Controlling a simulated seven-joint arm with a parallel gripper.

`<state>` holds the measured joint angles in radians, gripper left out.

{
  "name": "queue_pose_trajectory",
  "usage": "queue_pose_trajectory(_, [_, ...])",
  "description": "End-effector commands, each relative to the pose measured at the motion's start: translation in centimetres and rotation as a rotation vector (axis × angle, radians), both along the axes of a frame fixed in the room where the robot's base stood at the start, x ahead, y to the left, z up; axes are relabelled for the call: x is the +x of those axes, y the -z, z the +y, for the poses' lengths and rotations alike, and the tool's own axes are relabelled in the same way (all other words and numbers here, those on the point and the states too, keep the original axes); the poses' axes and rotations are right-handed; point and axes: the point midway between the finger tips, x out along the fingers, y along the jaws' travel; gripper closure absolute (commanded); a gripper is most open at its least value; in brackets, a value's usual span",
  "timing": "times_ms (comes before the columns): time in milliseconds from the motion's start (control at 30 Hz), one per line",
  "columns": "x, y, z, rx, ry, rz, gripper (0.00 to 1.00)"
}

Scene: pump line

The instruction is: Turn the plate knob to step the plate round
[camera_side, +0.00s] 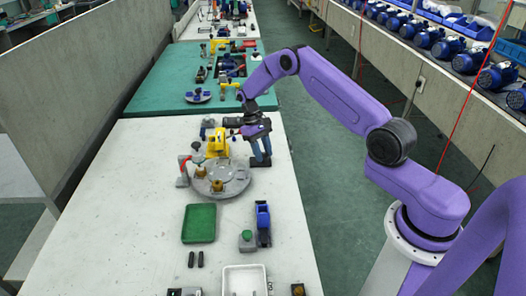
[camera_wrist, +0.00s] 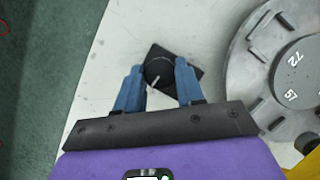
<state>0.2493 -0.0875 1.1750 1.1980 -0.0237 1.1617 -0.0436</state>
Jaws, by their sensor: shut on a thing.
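The plate knob (camera_wrist: 157,72) is black and round with a white pointer line, on a dark square base (camera_wrist: 188,66). In the wrist view my gripper (camera_wrist: 158,76) has its two blue fingers on either side of the knob, shut on it. In the side view my gripper (camera_side: 262,156) points down over the dark base (camera_side: 260,163), and the knob is hidden by the fingers. The round grey plate (camera_side: 238,182) lies left of it with brass-coloured parts on it. In the wrist view the plate (camera_wrist: 248,60) shows white numbers on its raised hub (camera_wrist: 292,78).
A green tray (camera_side: 199,224), a blue device (camera_side: 263,222), a green button box (camera_side: 246,240) and a white tray (camera_side: 244,279) are nearer the camera. The table's left side is clear.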

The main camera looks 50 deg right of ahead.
Motion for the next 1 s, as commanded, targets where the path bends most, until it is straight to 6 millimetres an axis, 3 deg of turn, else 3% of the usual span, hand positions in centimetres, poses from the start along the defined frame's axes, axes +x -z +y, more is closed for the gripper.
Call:
queue_pose_trajectory(300, [0.08, -0.07, 0.05, -0.001, -0.095, -0.003, 0.93])
queue_pose_trajectory(767, [0.07, -0.05, 0.04, -0.001, -0.105, -0.003, 0.93])
queue_pose_trajectory(800, [0.07, -0.05, 0.05, -0.001, -0.105, -0.003, 0.56])
queue_pose_trajectory(867, [0.07, -0.05, 0.05, -0.001, -0.105, -0.003, 0.38])
queue_pose_trajectory(1000, [0.05, -0.03, 0.06, -0.001, -0.105, -0.002, 0.38])
